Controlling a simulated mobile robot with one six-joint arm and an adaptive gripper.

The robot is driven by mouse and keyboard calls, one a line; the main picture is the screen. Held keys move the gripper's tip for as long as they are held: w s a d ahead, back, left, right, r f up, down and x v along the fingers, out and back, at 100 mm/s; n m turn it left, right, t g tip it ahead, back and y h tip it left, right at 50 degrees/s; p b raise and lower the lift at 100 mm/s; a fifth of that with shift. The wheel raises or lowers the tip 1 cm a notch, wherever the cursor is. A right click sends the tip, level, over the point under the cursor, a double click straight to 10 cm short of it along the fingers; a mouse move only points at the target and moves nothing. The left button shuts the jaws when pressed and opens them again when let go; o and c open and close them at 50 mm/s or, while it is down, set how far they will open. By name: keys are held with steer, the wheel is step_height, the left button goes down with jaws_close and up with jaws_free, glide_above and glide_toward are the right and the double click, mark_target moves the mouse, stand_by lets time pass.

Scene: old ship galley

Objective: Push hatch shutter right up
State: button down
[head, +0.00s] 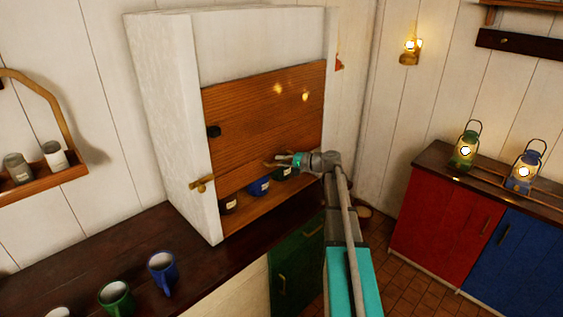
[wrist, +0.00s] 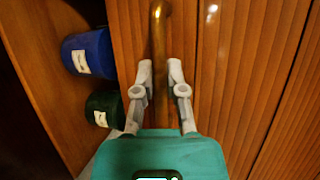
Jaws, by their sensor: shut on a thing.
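The hatch shutter (head: 262,130) is a brown wooden panel in a white frame, partly raised, with an open gap below it. Its planks also fill the right of the wrist view (wrist: 240,70). A brass handle (wrist: 159,40) is fixed on the shutter, near its lower edge. My gripper (head: 287,160) is at the shutter's lower part in the head view. In the wrist view, the fingers of my gripper (wrist: 160,80) are on both sides of the handle and closed on it.
Inside the hatch stand a dark canister (head: 229,203), a blue canister (head: 259,187) and a green canister (head: 282,173). A brass latch (head: 202,184) sits on the left frame. Mugs (head: 162,272) stand on the dark counter (head: 90,243). Lanterns (head: 466,148) stand on cabinets at right.

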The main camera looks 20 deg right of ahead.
mark_target(271, 121)
step_height(271, 121, up, 16)
steer(key=p, duration=1.4)
steer(key=shift+p, duration=0.4)
steer(key=shift+w, duration=0.15)
steer(key=c, duration=0.7)
jaws_free()
steer(key=shift+r, duration=0.1)
steer(key=shift+f, duration=0.25)
step_height(271, 121, down, 22)
steer(key=b, duration=2.2)
steer(key=r+p+v, duration=0.1)
steer(key=p+v, duration=0.2)
steer(key=v, duration=1.1)
steer(key=a+f+g+b, duration=0.1)
steer(key=a+f, duration=0.1)
steer(key=s+a+f+n+g+b, duration=0.1)
steer(key=a+f+b, duration=0.1)
steer(key=a+f, duration=0.1)
steer(key=s+a+f+g+b, duration=0.1)
steer(key=a+f, duration=0.1)
steer(key=f, duration=0.1)
steer(key=shift+s+a+f+n+h+b, duration=0.1)
steer(key=shift+a+f+n+h+b, duration=0.1)
steer(key=shift+a+n+h+b, duration=0.15)
